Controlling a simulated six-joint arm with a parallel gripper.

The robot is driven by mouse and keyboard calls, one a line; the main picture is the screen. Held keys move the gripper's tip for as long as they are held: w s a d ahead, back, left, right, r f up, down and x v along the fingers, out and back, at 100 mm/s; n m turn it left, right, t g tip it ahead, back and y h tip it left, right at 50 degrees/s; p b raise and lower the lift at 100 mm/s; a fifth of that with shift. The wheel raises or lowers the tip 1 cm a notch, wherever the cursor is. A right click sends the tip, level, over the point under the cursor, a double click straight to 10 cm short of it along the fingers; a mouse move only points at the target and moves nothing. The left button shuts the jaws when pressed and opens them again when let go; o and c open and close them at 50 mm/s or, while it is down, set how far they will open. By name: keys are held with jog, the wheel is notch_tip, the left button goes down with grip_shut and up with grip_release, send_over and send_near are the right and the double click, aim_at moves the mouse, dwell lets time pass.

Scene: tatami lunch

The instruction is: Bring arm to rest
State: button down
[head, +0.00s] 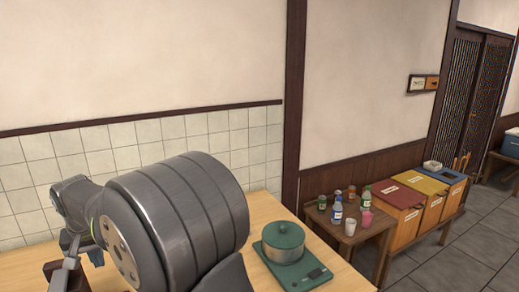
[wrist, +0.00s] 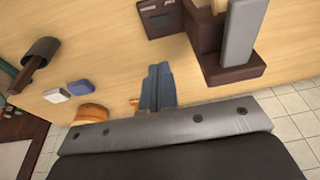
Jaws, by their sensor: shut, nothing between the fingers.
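My gripper (wrist: 158,72) shows in the wrist view as two blue-grey fingers, shut together and empty over the pale wooden counter (wrist: 110,55). In the head view my thick grey arm fills the left foreground over the counter (head: 264,207).
A green lidded pot (head: 283,245) stands on a green scale (head: 309,276), right of my arm. The wrist view shows a dark block (wrist: 225,70), a brown holder (wrist: 40,52), a blue block (wrist: 81,88) and an orange round thing (wrist: 91,112). A tiled wall (head: 130,150) stands behind.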

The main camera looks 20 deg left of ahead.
notch_tip(320, 180, up, 6)
jog(key=s+d, duration=0.2)
jog(key=shift+s+d+y, duration=0.15)
jog(key=shift+d+y, duration=0.2)
jog(key=shift+y, duration=0.05)
jog(key=shift+r, duration=0.1)
